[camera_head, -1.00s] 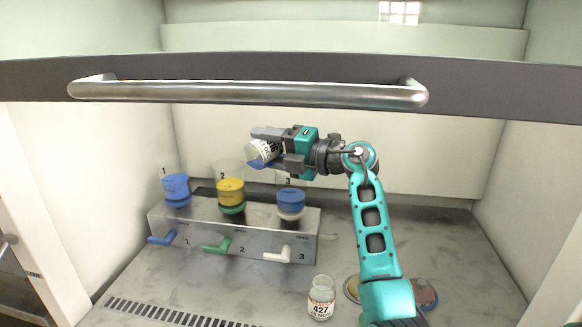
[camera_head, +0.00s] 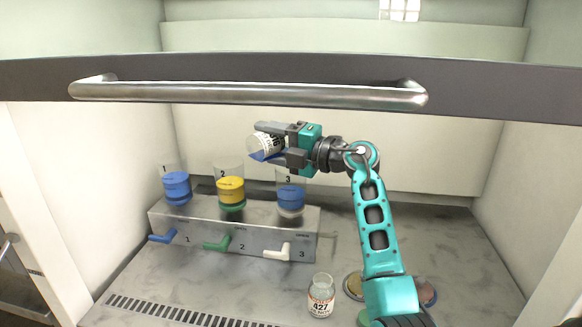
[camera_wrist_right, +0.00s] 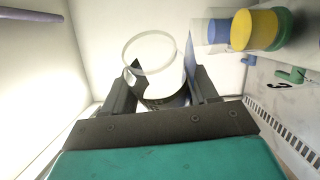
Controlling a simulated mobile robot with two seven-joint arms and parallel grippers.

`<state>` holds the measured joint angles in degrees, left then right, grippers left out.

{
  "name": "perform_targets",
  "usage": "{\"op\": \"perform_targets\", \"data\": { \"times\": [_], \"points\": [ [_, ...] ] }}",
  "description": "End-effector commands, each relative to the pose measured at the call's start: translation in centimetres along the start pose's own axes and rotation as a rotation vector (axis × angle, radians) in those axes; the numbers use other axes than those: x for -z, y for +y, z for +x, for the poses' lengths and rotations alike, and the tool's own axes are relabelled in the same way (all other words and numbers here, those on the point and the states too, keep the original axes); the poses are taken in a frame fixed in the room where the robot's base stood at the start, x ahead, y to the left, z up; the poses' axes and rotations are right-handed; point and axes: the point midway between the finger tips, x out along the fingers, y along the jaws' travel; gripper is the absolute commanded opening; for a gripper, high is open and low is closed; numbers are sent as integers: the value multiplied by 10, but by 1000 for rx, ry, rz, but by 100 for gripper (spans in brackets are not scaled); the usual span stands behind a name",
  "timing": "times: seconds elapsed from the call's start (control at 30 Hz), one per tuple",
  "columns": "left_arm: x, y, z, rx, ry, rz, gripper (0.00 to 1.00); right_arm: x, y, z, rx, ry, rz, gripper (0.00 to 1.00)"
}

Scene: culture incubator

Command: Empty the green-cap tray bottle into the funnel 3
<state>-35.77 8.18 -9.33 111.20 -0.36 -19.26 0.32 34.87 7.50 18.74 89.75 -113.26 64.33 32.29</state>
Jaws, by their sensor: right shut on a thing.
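My right gripper (camera_head: 275,143) is shut on a clear bottle (camera_head: 258,145) with a white printed label, held on its side above the funnel block. In the right wrist view the bottle (camera_wrist_right: 153,55) shows a round, uncapped opening between the fingers. I cannot see liquid in it or pouring from it. Funnel 3 (camera_head: 291,196), a clear cylinder with a blue band, stands below and slightly right of the bottle, apart from it. A green disc (camera_head: 364,319), perhaps a cap, lies partly hidden by my right arm. My left gripper is not in view.
Funnel 1 (camera_head: 176,187) and funnel 2 (camera_head: 230,188) stand on the metal block (camera_head: 200,221) with coloured valve handles. An open bottle labelled 427 (camera_head: 320,297) stands in front. Round discs (camera_head: 353,284) lie by my arm. A hood sash with a bar handle (camera_head: 250,93) crosses above.

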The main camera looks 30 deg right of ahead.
Motion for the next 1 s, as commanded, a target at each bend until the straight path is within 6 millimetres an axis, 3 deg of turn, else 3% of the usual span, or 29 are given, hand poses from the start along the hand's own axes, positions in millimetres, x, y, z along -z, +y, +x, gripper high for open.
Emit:
{"op": "perform_targets", "data": {
  "times": [1.0],
  "points": [
    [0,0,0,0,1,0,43,-3,6,-1,-52,-9,127,24]
  ]
}}
